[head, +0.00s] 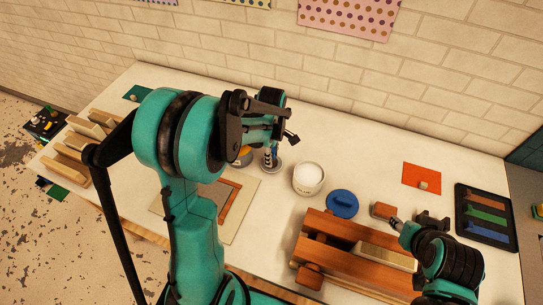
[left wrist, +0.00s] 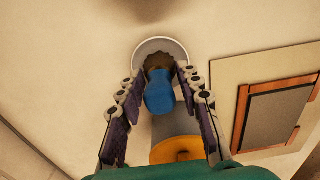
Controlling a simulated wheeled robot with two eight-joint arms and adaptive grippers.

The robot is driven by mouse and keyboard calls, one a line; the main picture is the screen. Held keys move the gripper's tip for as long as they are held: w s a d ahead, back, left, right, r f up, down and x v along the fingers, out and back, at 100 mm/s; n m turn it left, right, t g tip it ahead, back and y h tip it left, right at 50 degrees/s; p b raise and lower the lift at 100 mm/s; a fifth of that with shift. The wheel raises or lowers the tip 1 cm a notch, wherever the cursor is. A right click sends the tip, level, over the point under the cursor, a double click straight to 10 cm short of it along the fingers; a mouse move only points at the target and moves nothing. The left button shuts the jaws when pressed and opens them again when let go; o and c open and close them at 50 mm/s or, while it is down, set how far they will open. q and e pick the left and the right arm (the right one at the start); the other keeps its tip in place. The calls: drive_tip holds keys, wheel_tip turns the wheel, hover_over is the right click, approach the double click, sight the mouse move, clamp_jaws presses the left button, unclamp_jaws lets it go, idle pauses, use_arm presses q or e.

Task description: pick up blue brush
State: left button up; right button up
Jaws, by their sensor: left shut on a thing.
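The blue brush (left wrist: 160,95) shows in the left wrist view between the two fingers of my left gripper (left wrist: 161,82), which is shut on it. I cannot tell whether the brush is clear of the holder. My right gripper (head: 415,222) is at the right above a wooden block assembly (head: 335,252); its opening is unclear.
A white tub (head: 309,179) and a blue lid (head: 342,204) stand right of the holder. An orange round thing (left wrist: 177,150) is close by. A framed board (head: 247,208) lies nearer. A black tray (head: 486,216) and orange sheet (head: 421,177) are at the right.

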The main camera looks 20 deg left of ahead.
sight(273, 150)
use_arm(q)
drive_tip(key=r, duration=0.1)
drive_tip(key=r+p, duration=0.1)
drive_tip(key=r, duration=0.2)
drive_tip(key=shift+s+d+r, duration=0.1)
drive_tip(key=shift+d+r, duration=0.05)
drive_tip(key=shift+d, duration=0.2)
drive_tip(key=s+d+r+p, duration=0.2)
drive_tip(key=d+r, duration=0.4)
drive_tip(key=d, duration=0.4)
drive_tip(key=shift+s+d, duration=0.25)
drive_tip(key=shift+d, duration=0.1)
use_arm(e)
wheel_tip(273, 150, up, 4)
drive_tip(key=shift+f, duration=0.2)
use_arm(q)
drive_tip(key=shift+a+r+p, duration=0.1)
drive_tip(key=shift+p, duration=0.2)
